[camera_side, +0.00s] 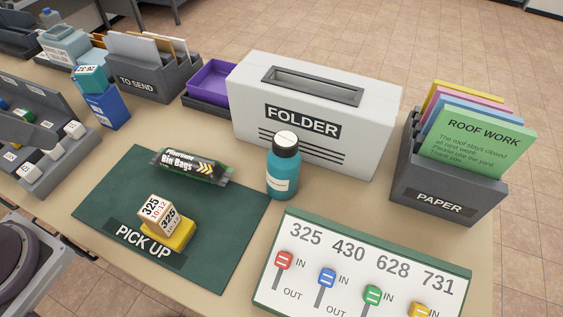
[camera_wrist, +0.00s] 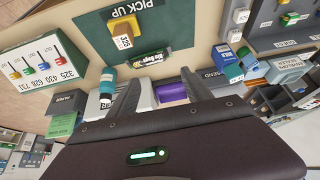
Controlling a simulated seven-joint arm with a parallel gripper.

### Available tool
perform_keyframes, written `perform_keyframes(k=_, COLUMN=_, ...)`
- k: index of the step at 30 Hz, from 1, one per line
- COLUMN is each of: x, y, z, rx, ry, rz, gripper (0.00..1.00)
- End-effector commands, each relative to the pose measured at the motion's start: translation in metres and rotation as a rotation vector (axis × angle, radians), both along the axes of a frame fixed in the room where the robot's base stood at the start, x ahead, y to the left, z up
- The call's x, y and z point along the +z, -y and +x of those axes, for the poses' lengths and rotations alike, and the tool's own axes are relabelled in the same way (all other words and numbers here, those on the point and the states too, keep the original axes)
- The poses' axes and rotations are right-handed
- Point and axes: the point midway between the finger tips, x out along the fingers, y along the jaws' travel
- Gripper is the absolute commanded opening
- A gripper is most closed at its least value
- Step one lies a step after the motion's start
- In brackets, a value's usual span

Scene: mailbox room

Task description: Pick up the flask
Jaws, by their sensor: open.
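The flask is a teal bottle (camera_side: 283,176) with a black collar, a pale lid top and a pale label. It stands upright on the tan table, in front of the white FOLDER box and right of the green PICK UP mat. In the wrist view the flask (camera_wrist: 107,87) is left of my gripper (camera_wrist: 160,77), outside the fingers. My gripper is open, with nothing held between its fingers. I cannot make out the gripper in the side view.
The FOLDER box (camera_side: 348,150) stands close behind the flask, and the PAPER holder (camera_side: 432,201) is to the right. A switch board (camera_side: 345,250) lies in front. The mat (camera_side: 222,240) holds a bin bag pack (camera_side: 192,167), a yellow item (camera_side: 180,238) and a 325 box (camera_side: 157,214).

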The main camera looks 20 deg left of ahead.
Motion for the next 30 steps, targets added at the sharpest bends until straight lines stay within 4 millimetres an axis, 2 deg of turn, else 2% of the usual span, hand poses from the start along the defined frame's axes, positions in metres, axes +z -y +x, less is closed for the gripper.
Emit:
perform_keyframes(k=13, x=0.0, y=0.0, z=0.0, rx=0.0, ry=0.0, rz=0.0, gripper=0.58)
perform_keyframes(k=17, x=0.0, y=0.0, z=0.0, rx=0.0, ry=0.0, rz=0.0, gripper=0.83)
perform_keyframes(k=26, x=0.001, y=0.0, z=0.0, rx=0.0, ry=0.0, rz=0.0, gripper=0.84)
perform_keyframes(k=28, x=0.009, y=0.0, z=0.001, rx=0.0, ry=0.003, rz=0.0, gripper=0.84)
perform_keyframes(k=30, x=0.027, y=0.0, z=0.001, rx=0.0, ry=0.006, rz=0.0, gripper=0.84)
